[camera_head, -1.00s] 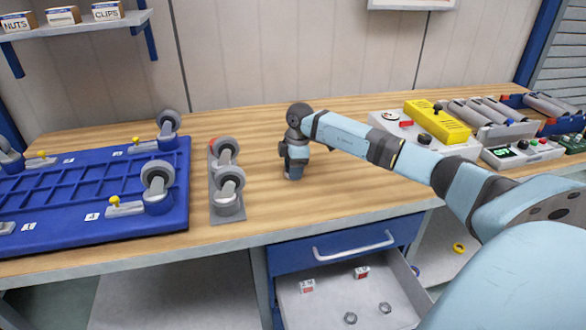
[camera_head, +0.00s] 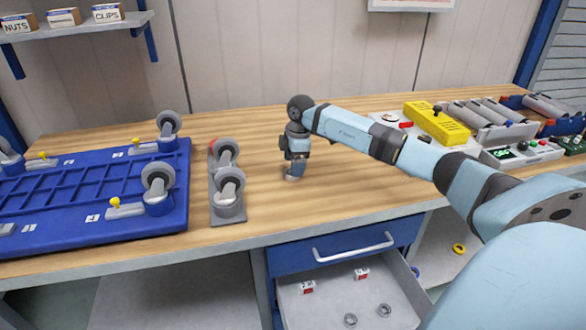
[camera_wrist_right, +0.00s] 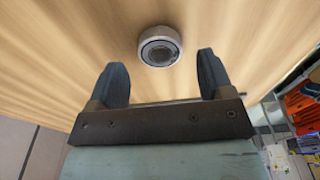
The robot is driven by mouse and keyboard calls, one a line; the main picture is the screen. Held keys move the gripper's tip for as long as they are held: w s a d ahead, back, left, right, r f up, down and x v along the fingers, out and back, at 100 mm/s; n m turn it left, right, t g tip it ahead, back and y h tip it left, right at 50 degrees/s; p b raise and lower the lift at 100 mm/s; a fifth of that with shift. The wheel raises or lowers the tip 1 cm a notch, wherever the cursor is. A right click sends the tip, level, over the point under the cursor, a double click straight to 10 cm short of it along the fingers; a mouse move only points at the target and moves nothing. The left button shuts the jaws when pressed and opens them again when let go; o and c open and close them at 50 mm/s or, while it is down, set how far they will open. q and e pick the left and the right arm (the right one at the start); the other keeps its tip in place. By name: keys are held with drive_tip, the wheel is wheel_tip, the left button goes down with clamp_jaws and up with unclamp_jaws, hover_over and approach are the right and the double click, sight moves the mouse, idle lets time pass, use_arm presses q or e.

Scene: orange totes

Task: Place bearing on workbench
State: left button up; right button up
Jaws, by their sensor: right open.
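A bearing (camera_wrist_right: 159,46), a round silver ring with a dark centre, lies flat on the wooden workbench (camera_wrist_right: 80,60) in the right wrist view. It is just beyond the tips of my right gripper (camera_wrist_right: 163,70) and apart from both fingers, which are spread with nothing between them. In the head view my right gripper (camera_head: 296,167) points down over the middle of the workbench (camera_head: 350,190), with the small bearing (camera_head: 292,178) low beneath it, partly hidden. My left gripper is in neither view.
A grey plate with two caster wheels (camera_head: 228,212) stands left of my right gripper, beside a blue caster-fitted base (camera_head: 90,230). An open drawer (camera_head: 340,290) below holds two rings and small red-and-white items. A yellow box (camera_head: 437,124) stands at right. Bench around the gripper is clear.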

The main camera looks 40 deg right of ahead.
wheel_tip(320, 180, up, 10)
drive_tip(key=d, duration=0.1)
drive_tip(key=shift+s+f+p, duration=0.25)
drive_tip(key=shift+s+p, duration=0.05)
idle(0.4)
